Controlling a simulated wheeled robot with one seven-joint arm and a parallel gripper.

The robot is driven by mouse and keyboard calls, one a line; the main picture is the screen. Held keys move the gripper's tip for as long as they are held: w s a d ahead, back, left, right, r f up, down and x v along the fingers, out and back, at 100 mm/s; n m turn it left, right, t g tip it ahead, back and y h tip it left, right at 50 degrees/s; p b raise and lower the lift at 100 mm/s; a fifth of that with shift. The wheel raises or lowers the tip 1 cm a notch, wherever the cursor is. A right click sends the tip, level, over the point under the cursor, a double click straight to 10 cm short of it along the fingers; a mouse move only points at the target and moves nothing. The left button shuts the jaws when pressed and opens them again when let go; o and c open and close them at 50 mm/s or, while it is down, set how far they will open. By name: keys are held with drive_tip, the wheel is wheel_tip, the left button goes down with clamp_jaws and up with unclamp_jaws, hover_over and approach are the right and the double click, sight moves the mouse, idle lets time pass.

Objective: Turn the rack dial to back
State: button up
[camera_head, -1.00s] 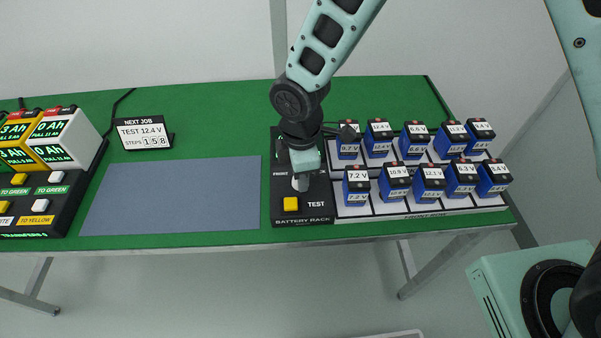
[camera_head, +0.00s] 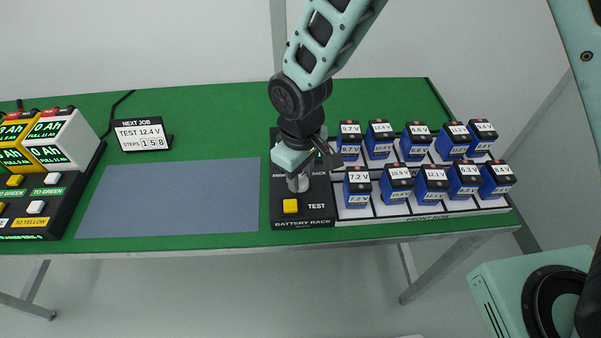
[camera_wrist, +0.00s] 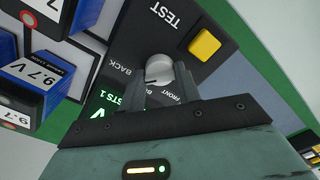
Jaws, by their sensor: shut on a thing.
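The rack dial (camera_wrist: 158,68) is a round light-grey knob on the black battery rack panel (camera_head: 282,214). In the wrist view, BACK is printed at the left of it and FRONT below right. My gripper (camera_wrist: 163,88) points down at the panel and is shut on the dial, one finger on each side. In the head view my gripper (camera_head: 298,184) covers most of the dial and the print around it. I cannot tell which label the dial points at.
A yellow TEST button (camera_head: 290,206) sits just in front of the dial. Blue batteries (camera_head: 357,189) stand in two rows on the rack's white trays to the right. A grey mat (camera_head: 170,200) to the left is empty. A NEXT JOB sign (camera_head: 143,133) stands behind it.

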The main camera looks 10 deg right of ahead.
sight(300, 177)
drive_tip(key=shift+m, duration=0.7)
drive_tip(key=o, duration=1)
wheel_tip(300, 177, up, 18)
drive_tip(key=shift+f+b, duration=0.25)
drive_tip(key=shift+b, duration=0.2)
